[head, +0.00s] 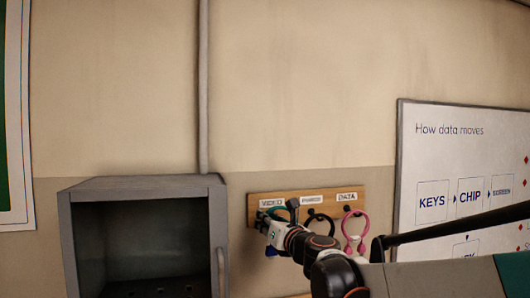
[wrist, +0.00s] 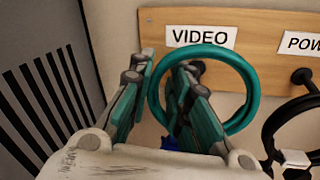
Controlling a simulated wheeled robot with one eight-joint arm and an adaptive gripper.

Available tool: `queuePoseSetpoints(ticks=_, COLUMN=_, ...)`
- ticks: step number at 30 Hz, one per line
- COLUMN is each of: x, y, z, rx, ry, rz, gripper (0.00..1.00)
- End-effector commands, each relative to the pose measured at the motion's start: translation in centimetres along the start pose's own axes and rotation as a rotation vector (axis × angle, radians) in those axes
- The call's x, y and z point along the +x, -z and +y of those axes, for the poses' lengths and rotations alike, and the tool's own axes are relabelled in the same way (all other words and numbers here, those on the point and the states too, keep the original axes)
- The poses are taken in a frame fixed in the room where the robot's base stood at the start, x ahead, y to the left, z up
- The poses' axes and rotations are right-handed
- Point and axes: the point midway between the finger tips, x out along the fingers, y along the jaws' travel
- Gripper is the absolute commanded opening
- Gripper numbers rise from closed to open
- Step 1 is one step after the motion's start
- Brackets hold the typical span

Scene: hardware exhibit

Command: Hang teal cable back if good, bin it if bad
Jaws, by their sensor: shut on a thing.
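The teal cable (wrist: 246,72) is a coiled ring in front of the board, just under the VIDEO label (wrist: 200,37). My gripper (wrist: 166,72) is shut on the ring's left side, its teal-padded fingers either side of it. In the head view my gripper (head: 277,211) is at the left end of the wooden board (head: 316,197). A small blue part (wrist: 170,143) shows below the ring, between the fingers; it may be the cable's plug. The cable's condition cannot be judged.
A black cable (head: 318,218) hangs under the middle label and a pink cable (head: 364,228) under DATA (head: 347,197). A whiteboard (head: 460,135) is at the right. No bin is recognisable.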

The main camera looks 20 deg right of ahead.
Motion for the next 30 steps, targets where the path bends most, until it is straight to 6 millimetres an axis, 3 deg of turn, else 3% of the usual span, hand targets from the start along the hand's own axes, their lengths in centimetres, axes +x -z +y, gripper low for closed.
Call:
queuePoseSetpoints(ticks=1, x=-2.1, y=1.9, z=0.5, rx=0.003, ry=-0.003, rz=0.005, gripper=0.0)
queuePoseSetpoints(ticks=10, x=-1.1, y=2.8, z=0.1, rx=0.003, ry=-0.004, rz=0.004, gripper=0.0)
queuePoseSetpoints(ticks=30, x=-0.8, y=3.0, z=-0.1, rx=0.003, ry=-0.004, rz=0.003, gripper=0.0)
